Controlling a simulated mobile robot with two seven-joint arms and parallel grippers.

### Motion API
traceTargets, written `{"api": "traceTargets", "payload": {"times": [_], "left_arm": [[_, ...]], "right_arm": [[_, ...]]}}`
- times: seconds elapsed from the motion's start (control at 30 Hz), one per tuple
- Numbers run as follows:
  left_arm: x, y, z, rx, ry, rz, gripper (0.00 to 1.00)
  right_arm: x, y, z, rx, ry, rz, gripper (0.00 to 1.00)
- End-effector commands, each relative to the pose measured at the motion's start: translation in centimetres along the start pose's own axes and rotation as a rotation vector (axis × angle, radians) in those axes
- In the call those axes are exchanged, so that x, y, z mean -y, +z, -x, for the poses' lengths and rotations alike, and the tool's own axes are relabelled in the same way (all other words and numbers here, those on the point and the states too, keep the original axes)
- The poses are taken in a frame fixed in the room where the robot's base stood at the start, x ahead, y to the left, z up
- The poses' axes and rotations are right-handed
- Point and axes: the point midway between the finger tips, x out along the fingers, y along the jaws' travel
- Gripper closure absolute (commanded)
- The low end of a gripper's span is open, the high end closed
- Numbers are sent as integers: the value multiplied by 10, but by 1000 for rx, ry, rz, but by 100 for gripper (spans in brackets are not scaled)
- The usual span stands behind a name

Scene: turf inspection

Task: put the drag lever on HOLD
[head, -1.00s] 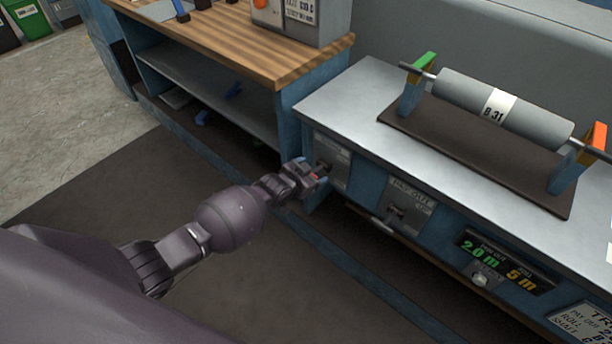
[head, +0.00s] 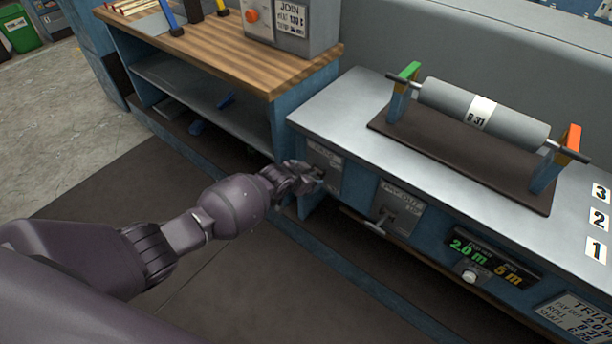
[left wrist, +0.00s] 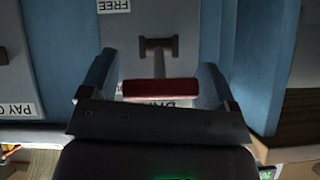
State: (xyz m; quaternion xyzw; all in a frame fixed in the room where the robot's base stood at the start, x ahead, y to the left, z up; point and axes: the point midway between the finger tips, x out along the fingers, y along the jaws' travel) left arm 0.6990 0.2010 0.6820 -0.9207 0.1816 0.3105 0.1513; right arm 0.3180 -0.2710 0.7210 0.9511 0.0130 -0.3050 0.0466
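The drag lever's plate (head: 324,158) is at the left end of the bench front in the head view. In the left wrist view the lever has a dark mount (left wrist: 158,44) and a red crossbar handle (left wrist: 160,90). The word FREE (left wrist: 114,5) is upside down at the picture's top; a partly covered label lies behind the handle. No HOLD mark is visible. My left gripper (head: 316,176) is at the plate. In the wrist view its fingers (left wrist: 158,88) stand apart, one at each end of the handle; I cannot tell whether they touch it. My right gripper is not in view.
Right of the plate are a second lever panel (head: 400,208) and a display (head: 492,260) with a knob (head: 469,276). A grey roller (head: 484,112) rests on a stand on the bench top (head: 330,105). A wooden-topped workbench (head: 225,50) stands left. The floor before the benches is clear.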

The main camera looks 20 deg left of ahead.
Motion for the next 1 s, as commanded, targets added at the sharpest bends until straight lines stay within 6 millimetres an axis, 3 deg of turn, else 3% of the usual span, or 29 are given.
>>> {"api": "traceTargets", "payload": {"times": [0.03,0.1,0.47,0.7,1.0], "left_arm": [[-4,1,-1,1,6,2,11],[-4,1,0,1,5,1,0],[0,-2,7,-4,0,-1,0],[1,-6,44,-8,-2,-2,0],[-1,-3,92,-4,2,-1,0]], "right_arm": [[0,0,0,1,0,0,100],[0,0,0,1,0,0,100],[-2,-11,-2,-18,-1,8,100],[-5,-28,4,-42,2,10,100],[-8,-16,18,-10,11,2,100]]}}
